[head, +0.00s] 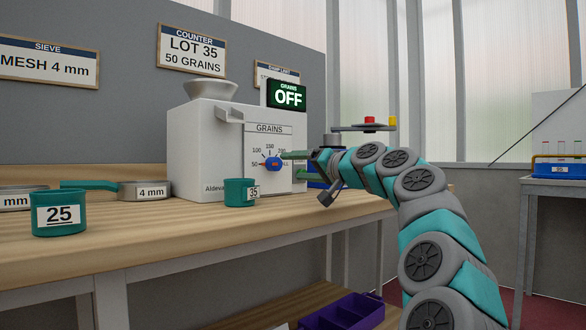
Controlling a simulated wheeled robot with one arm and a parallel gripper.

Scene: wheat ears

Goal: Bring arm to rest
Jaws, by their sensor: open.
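My arm reaches in from the lower right. My gripper (289,165) is open and empty in front of the right side of the white grain counter (215,160). Its green fingers are apart, just right of the counter's blue and red dial (273,163); whether either finger touches the dial cannot be told. The dial's red pointer is at the 50 mark. A green display (288,95) on top of the counter reads OFF.
A green cup marked 35 (239,192) stands below the dial, and one marked 25 (59,212) stands left on the wooden bench (140,235). A 4 mm sieve (145,190) lies behind. A purple tray (345,312) is below. A blue tube rack (558,167) stands far right.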

